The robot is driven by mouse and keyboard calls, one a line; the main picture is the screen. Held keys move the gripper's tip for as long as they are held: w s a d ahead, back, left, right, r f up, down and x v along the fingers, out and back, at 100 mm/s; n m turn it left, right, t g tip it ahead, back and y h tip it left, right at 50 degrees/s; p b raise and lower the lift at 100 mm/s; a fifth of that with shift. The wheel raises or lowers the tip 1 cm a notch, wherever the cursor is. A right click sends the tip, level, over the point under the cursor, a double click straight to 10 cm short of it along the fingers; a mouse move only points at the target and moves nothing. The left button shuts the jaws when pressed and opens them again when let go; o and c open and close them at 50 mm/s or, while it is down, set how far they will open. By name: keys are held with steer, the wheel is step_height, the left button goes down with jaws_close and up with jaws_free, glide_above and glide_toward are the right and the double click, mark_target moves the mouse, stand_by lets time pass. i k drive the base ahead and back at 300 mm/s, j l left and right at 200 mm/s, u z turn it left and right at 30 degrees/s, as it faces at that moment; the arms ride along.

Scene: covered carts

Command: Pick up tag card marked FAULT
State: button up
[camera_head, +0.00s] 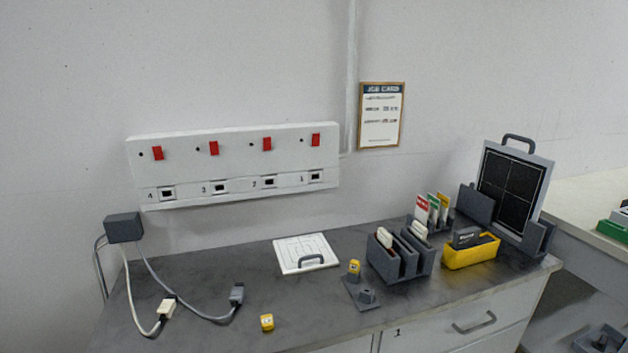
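Several upright tag cards stand in a small dark rack (411,224) toward the back right of the grey bench. One has a red top (421,207), one a green band (433,208) and one is yellow (443,207). Their print is too small to read, so I cannot tell which is marked FAULT. Their lower parts are hidden in the rack. My gripper is not in view.
A dark slotted holder (384,264) with white-topped items stands in front of the card rack. A white board (306,254) and cabled plugs lie left.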

mark_target(423, 205)
steer(key=u, duration=0.5)
steer(key=i+l+u, duration=0.15)
steer(key=l+u, duration=0.15)
steer(key=i+l+u, duration=0.1)
steer(key=l+u, duration=0.55)
steer(key=i+l, duration=0.1)
steer(key=l, duration=0.55)
steer(key=i+l+u, duration=0.15)
steer(key=l, duration=0.5)
steer(key=k, duration=0.05)
